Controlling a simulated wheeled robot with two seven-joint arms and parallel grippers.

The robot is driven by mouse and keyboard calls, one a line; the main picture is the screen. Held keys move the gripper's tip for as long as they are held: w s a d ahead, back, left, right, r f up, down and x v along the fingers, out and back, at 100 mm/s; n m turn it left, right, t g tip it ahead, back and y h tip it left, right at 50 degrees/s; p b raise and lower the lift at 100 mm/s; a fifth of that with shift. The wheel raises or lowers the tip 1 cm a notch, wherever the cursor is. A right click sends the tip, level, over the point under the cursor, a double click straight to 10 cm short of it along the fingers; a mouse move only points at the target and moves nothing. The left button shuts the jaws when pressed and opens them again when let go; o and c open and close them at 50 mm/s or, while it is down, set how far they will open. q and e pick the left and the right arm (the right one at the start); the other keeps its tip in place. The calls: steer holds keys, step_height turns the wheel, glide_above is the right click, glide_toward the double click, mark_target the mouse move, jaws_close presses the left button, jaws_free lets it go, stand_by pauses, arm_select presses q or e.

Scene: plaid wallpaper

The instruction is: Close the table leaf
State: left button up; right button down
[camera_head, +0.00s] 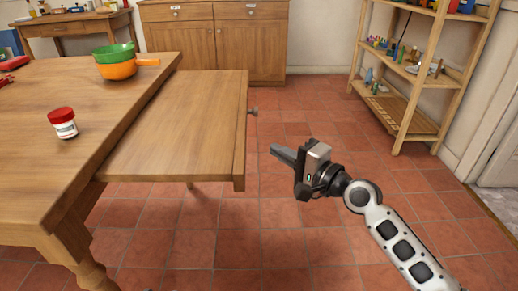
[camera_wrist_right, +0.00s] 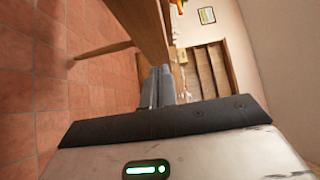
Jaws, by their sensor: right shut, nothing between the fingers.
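The wooden table leaf (camera_head: 180,115) sticks out from the right side of the wooden table (camera_head: 105,97), slightly below its top. A small round knob (camera_head: 253,112) sits on the leaf's outer edge. My right gripper (camera_head: 276,151) is shut and empty. It is to the right of the leaf's outer edge, nearer than the knob, with its fingers pointing left and apart from the leaf in the head view. In the right wrist view, the shut fingers (camera_wrist_right: 158,87) appear below the leaf's wooden edge (camera_wrist_right: 142,25). My left gripper is not in view.
A green bowl (camera_head: 114,53) in an orange pan (camera_head: 119,70) and a red-lidded jar (camera_head: 63,123) stand on the table. A cabinet (camera_head: 216,45) stands behind, and a shelf (camera_head: 405,115) stands at right. Tiled floor beside the leaf is clear.

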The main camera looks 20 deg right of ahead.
steer(key=shift+w+a, duration=0.35)
steer(key=shift+a, duration=0.4)
steer(key=shift+w+a, duration=0.35)
steer(key=shift+a, duration=0.35)
steer(key=shift+w+a, duration=0.35)
steer(key=shift+a, duration=0.4)
steer(key=shift+p, duration=0.3)
